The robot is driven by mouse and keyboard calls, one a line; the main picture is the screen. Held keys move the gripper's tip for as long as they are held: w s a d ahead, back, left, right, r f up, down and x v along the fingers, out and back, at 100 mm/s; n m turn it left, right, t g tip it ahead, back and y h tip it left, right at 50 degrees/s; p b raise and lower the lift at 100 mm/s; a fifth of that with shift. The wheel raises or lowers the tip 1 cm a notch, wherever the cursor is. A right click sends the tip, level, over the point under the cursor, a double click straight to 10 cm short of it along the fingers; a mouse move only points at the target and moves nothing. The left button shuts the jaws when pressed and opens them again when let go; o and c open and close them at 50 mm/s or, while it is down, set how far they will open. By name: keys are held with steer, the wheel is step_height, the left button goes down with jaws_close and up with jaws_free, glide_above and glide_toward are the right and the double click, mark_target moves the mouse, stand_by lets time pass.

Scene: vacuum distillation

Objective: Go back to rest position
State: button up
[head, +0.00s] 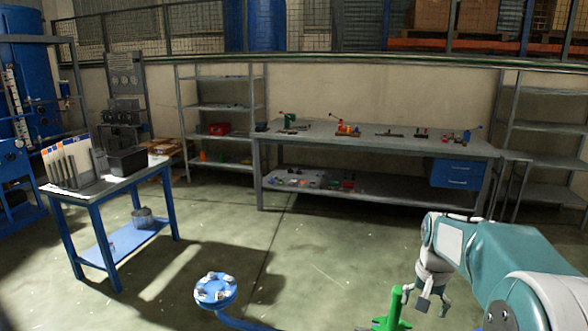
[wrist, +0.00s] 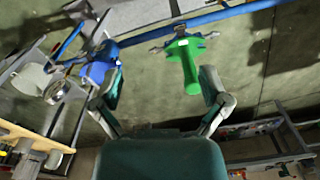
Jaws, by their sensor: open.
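My gripper (head: 434,303) hangs at the lower right of the head view with its fingers pointing down. In the wrist view its two fingers (wrist: 160,82) are spread wide with nothing held between them. A green upright part (head: 393,308) stands just left of my gripper in the head view, apart from it. In the wrist view the green part (wrist: 187,62) shows beyond the fingers, nearer the right one. A blue round part with pale knobs (head: 215,289) is on a blue pipe at the bottom middle of the head view.
A blue-framed table (head: 150,176) with a rack and dark bin stands at left. A long workbench (head: 390,141) with small coloured items stands at the back, between metal shelves (head: 222,108). The floor (head: 330,245) between is clear. The blue pipe (wrist: 235,13) crosses the wrist view.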

steer(key=s+a+r+n+t, duration=0.3)
steer(key=s+a+r, duration=0.5)
steer(key=s, duration=0.4)
steer(key=s+a+n+t, duration=0.1)
steer(key=s+a, duration=0.1)
steer(key=s, duration=0.4)
steer(key=s+a+f+n+t, duration=0.1)
steer(key=s+a+n, duration=0.1)
steer(key=s, duration=0.3)
steer(key=shift+s+a+f, duration=0.25)
steer(key=shift+s+a, duration=0.05)
steer(key=shift+s, duration=0.05)
steer(key=c, duration=0.5)
steer(key=shift+w, duration=0.1)
